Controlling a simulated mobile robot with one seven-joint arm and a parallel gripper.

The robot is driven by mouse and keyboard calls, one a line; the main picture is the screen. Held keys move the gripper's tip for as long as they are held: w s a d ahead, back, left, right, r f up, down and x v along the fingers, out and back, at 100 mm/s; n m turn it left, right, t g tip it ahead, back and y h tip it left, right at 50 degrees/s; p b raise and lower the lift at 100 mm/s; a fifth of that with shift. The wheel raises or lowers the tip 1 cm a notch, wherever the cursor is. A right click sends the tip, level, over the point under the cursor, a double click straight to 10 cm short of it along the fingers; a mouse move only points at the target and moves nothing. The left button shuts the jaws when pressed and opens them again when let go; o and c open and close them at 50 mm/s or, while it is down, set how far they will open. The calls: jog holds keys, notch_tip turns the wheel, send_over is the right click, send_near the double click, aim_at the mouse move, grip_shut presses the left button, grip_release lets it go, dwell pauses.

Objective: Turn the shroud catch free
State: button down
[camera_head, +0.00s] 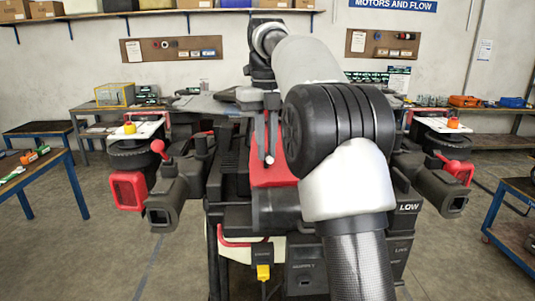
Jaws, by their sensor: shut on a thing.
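A large spray drone (240,215) with a black body, red panels and folded dark arms stands in front of me. My arm reaches forward over it and covers its right middle.
Dark tubular drone arms with red knobs stick out on the left (175,200) and right (432,185). Workbenches stand along the back wall, with a blue-legged table (35,180) on the left and another (515,215) on the right. The floor between is clear.

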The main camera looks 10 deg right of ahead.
jog(key=shift+m, duration=0.6)
jog(key=shift+f+m, duration=0.15)
jog(key=shift+m, duration=0.15)
jog(key=shift+a+m, duration=0.1)
jog(key=shift+m, duration=0.2)
jog(key=shift+f+m, duration=0.1)
jog(key=shift+m, duration=0.6)
jog(key=c, duration=1.7)
grip_release()
jog(key=shift+r, duration=0.2)
